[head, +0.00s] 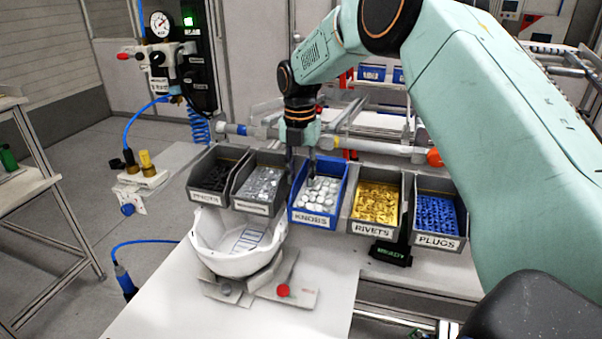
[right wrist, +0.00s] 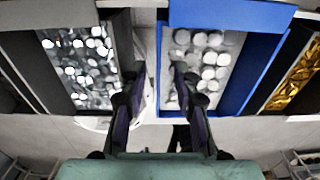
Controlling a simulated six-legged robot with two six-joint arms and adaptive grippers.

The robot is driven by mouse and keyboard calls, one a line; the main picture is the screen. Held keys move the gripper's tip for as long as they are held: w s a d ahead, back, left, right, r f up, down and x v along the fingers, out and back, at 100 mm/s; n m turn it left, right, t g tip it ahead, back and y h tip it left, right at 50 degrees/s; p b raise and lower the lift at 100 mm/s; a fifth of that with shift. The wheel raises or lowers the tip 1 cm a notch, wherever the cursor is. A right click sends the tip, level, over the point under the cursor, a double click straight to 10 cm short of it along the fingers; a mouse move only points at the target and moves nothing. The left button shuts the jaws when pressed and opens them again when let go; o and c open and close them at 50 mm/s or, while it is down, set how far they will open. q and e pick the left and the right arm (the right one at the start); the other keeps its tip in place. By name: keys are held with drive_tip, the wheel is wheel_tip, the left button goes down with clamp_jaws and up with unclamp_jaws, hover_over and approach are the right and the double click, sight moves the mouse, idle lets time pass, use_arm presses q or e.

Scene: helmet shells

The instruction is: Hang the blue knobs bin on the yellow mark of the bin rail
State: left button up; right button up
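The blue knobs bin (head: 318,219) stands in a row of bins at the back of the white bench, labelled KNOBS and filled with pale round knobs. It also shows in the right wrist view (right wrist: 240,17). My right gripper (head: 301,176) points down at the bin's left wall. In the right wrist view its fingers (right wrist: 156,95) are apart, one on the bin's outer left side and one over the knobs inside, with the wall between them. I cannot see whether they touch the wall. My left gripper is not in view.
Grey bins stand close on both sides: a metal-parts bin (head: 260,184) at left, rivets (head: 375,203) and plugs (head: 437,216) at right. A white helmet shell (head: 238,243) sits on a fixture in front. A pale tube (head: 375,147) runs behind the row.

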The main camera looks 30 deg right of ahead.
drive_tip(key=shift+a, duration=0.1)
wheel_tip(320, 180, up, 12)
drive_tip(key=shift+w, duration=0.15)
idle(0.6)
